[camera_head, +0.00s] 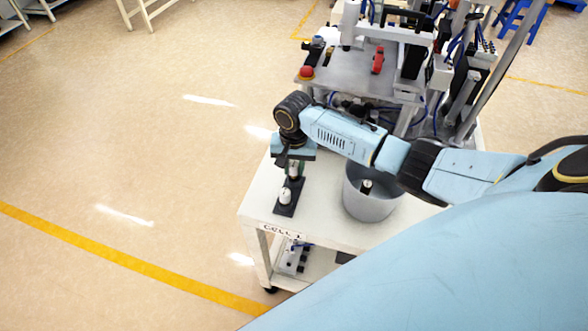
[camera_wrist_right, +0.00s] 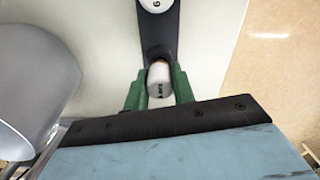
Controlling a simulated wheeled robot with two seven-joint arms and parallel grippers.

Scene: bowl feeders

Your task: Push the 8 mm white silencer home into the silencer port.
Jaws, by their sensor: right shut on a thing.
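A white cylindrical silencer (camera_wrist_right: 159,80) with small dark lettering stands between the green fingers of my right gripper (camera_wrist_right: 159,88) in the right wrist view. The fingers are shut on it. It is at the black holder strip (camera_wrist_right: 157,35); whether it is seated in a port or just above one is hidden. In the head view my right gripper (camera_head: 294,172) points down over the far part of the black strip (camera_head: 284,211). A second white part (camera_head: 285,197) stands on the near part of the strip, apart from the gripper. My left gripper is not in view.
A grey round bowl (camera_head: 370,200) stands right of the strip on the white table (camera_head: 330,225), under my right arm. A machine (camera_head: 400,60) with a red button (camera_head: 306,72) stands behind. The table's left edge is close to the strip.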

